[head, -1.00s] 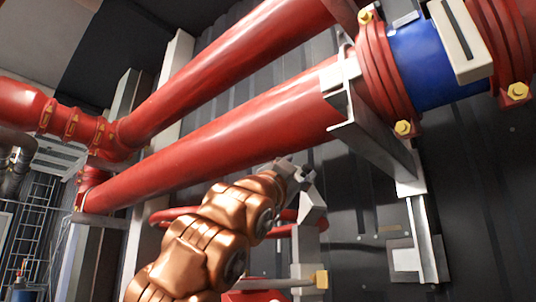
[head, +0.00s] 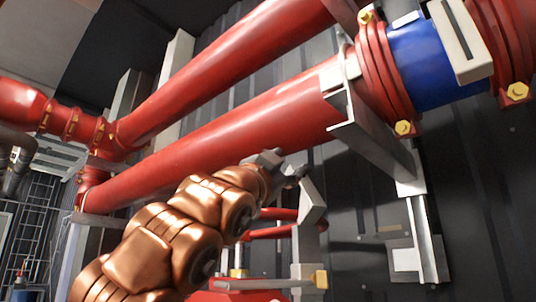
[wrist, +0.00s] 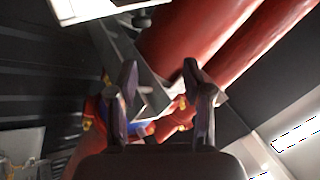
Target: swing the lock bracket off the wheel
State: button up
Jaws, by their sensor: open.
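The red wheel (head: 272,233) shows in the head view behind my arm, low in the middle. My arm hides its left part. A grey bent plate on an upright (head: 313,203), probably the lock bracket, stands at the wheel's right side. My gripper (head: 281,167) is open just above and left of this plate, with no clear contact visible. In the wrist view the two fingers (wrist: 160,70) stand apart with nothing clearly held between them. I cannot make out the wheel or the bracket for certain in the wrist view.
Large red pipes (head: 235,130) run diagonally just above my gripper. A blue pipe section (head: 430,62) and a grey pipe support (head: 375,140) are at upper right. A grey bar with a yellow end (head: 320,280) lies below the wheel. The dark ribbed wall (head: 480,210) is behind.

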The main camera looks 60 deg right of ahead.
jog(key=shift+w+a, duration=0.2)
jog(key=shift+a, duration=1.25)
jog(key=shift+w+a, duration=0.2)
jog(key=shift+a, duration=1.2)
jog(key=shift+c, duration=0.4)
